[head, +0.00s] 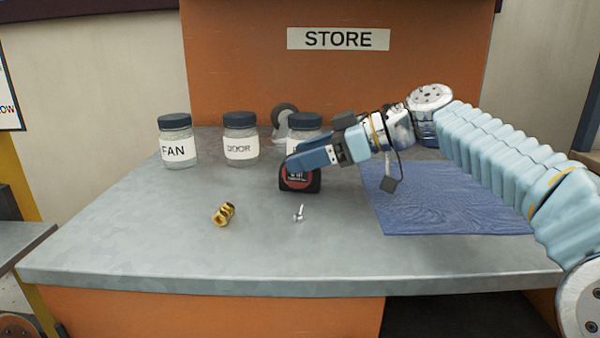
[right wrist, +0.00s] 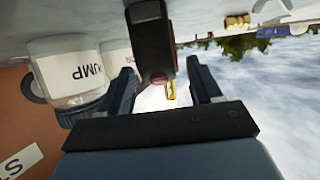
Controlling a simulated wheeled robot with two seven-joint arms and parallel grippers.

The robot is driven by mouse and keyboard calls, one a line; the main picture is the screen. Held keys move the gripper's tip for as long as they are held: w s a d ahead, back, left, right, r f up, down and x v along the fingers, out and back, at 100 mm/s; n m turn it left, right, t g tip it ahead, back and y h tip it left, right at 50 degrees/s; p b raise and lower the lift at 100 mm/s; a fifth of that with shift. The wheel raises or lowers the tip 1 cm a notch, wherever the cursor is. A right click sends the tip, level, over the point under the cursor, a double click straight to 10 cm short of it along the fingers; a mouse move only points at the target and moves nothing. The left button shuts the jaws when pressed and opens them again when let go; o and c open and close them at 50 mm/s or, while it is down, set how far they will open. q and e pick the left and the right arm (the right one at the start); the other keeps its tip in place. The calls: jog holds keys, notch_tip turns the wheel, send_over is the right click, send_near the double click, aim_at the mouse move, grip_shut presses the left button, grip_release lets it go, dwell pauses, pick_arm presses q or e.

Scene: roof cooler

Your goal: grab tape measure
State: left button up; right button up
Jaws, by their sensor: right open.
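The tape measure (head: 298,184), black with a red label, stands on the grey counter (head: 130,235) near its middle. My right gripper (head: 292,162) reaches in from the right, with its fingers over the top of the tape measure and partly hiding it. In the right wrist view the tape measure (right wrist: 152,42) shows between the two open fingers of my right gripper (right wrist: 163,82), with a gap on each side. Its yellow tape end (right wrist: 170,91) shows there too. My left gripper is not in view.
Jars labelled FAN (head: 178,150) and DOOR (head: 240,148) stand behind to the left. The PUMP jar (right wrist: 72,70) is close behind the gripper. A brass fitting (head: 223,214) and a small screw (head: 299,213) lie in front. A blue mat (head: 440,205) lies right.

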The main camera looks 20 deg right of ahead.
jog(key=shift+x, duration=1.6)
jog(key=shift+r, duration=0.1)
jog(key=c, duration=1.1)
grip_shut()
jog(key=shift+r, duration=0.1)
